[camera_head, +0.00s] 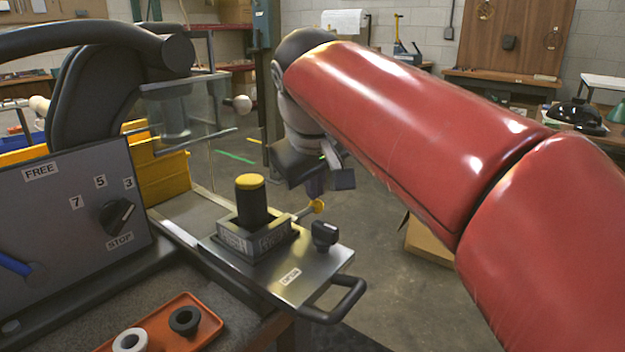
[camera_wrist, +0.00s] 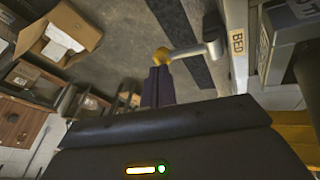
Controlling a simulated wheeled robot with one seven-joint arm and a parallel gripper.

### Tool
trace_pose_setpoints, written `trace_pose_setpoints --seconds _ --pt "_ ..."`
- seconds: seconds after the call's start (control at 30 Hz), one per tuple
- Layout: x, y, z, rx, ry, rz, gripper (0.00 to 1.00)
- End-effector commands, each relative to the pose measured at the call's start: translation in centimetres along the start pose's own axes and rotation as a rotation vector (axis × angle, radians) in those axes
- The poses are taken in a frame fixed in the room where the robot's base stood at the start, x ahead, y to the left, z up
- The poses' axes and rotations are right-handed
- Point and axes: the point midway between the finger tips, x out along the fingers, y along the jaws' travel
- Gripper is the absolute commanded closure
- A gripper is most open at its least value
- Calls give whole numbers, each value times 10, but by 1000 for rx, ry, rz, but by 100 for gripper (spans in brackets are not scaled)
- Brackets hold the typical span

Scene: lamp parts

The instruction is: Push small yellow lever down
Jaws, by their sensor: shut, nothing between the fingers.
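The small yellow lever (camera_head: 317,206) is a short silver rod with a yellow tip, sticking out from the side of a metal block on the machine's bed. In the wrist view its yellow tip (camera_wrist: 162,56) lies right at the end of my fingers. My gripper (camera_head: 316,187) is shut and empty, pointing down just above the yellow tip. In the wrist view my closed dark fingers (camera_wrist: 157,72) overlap the tip's near edge; I cannot tell whether they touch it. My red arm comes in from the right.
A black post with a yellow top (camera_head: 251,200) stands in the block beside the lever. A black knob (camera_head: 324,234) and a bed handle (camera_head: 335,300) are near it. A dial panel (camera_head: 70,225) is at left, and an orange tray (camera_head: 165,335) holds two rings. Open floor lies beyond.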

Motion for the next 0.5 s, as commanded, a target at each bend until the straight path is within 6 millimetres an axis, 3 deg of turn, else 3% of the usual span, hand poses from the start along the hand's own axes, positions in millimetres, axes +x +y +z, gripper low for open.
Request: trace_pose_setpoints --seconds 0.5 --pt "-9 -10 1 -2 1 0 100"
